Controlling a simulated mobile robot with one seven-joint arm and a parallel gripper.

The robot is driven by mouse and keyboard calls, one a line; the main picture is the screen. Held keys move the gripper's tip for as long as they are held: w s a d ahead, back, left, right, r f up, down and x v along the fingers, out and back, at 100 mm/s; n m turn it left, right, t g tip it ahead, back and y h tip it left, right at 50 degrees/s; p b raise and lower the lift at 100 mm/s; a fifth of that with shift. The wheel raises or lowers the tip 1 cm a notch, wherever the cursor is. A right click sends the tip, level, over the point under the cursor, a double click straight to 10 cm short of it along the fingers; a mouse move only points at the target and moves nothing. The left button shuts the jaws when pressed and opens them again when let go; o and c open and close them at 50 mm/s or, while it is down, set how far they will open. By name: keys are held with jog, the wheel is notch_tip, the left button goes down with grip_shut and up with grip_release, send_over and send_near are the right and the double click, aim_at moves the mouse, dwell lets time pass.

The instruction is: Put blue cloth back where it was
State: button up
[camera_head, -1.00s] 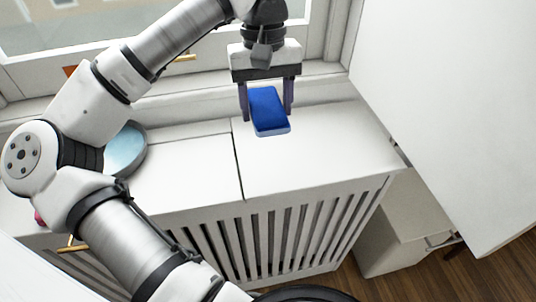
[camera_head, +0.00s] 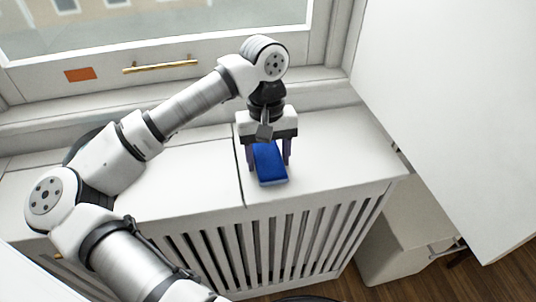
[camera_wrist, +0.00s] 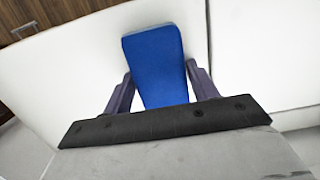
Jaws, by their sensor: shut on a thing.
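The blue cloth (camera_head: 270,163) looks like a flat blue block with a paler edge. My gripper (camera_head: 271,156) is shut on it, with one finger on each side. It is at the white ledge over the slatted radiator cover; I cannot tell whether the cloth touches the surface. In the wrist view the blue cloth (camera_wrist: 156,62) sits between the two dark fingers of my gripper (camera_wrist: 158,88), with white surface behind it.
The white radiator cover top (camera_head: 325,150) has free room to the right of the cloth. A seam runs just left of it. A window with a gold handle (camera_head: 160,66) stands behind. A large white panel (camera_head: 455,100) stands at the right, above a low cabinet (camera_head: 405,240).

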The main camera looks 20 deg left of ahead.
aim_at(266, 149)
jog(key=shift+f, duration=0.2)
jog(key=o, duration=1.1)
jog(key=shift+r, duration=0.1)
jog(key=shift+r, duration=0.1)
notch_tip(266, 149, up, 12)
jog(key=w+a, duration=0.1)
jog(key=shift+w+p, duration=0.25)
jog(key=shift+p, duration=0.15)
